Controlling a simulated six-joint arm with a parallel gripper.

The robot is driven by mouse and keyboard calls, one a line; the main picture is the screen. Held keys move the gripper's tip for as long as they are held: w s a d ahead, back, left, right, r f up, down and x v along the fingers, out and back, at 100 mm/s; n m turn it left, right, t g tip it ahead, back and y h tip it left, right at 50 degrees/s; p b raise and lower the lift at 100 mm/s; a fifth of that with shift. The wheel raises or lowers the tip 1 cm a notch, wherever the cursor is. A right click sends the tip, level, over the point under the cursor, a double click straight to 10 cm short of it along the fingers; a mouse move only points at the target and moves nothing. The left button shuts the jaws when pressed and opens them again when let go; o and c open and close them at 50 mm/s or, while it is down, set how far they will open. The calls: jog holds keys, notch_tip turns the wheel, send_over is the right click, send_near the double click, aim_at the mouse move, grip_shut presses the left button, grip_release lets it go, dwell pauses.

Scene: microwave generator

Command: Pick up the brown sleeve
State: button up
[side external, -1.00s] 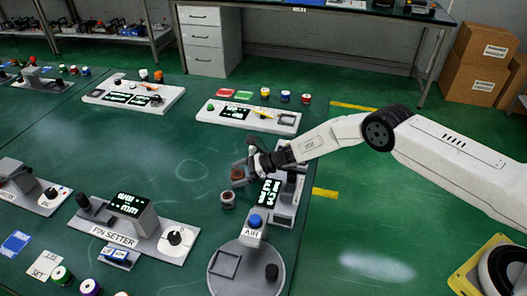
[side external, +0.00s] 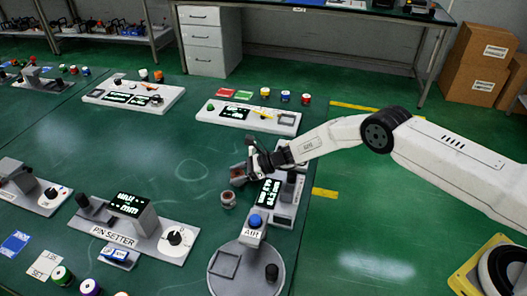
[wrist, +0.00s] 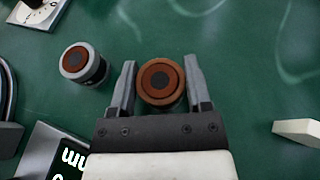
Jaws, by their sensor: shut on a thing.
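The brown sleeve (wrist: 160,80), a round brown ring with a dark centre, sits between the two fingers of my gripper (wrist: 160,62) in the wrist view. A finger lies along each side of it and the gripper is shut on it. In the side external view my gripper (side external: 247,166) is just left of the air station, with the brown sleeve (side external: 238,171) at its fingertips. The fingers partly hide it there, and I cannot tell whether it is clear of the table.
A grey cylinder with a brown top (wrist: 83,63) stands close by on the left in the wrist view; it also shows in the side external view (side external: 228,200). The air station (side external: 254,222) and its lit display are close on the right.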

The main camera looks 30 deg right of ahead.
aim_at(239, 175)
jog(key=shift+r, duration=0.15)
jog(key=shift+r, duration=1.6)
jog(key=shift+s+d+r, duration=0.1)
jog(key=shift+s+r, duration=0.35)
jog(key=s+d+r, duration=0.4)
jog(key=s+r, duration=0.4)
jog(key=s, duration=0.4)
jog(key=shift+s+r, duration=0.2)
jog(key=shift+r, duration=0.15)
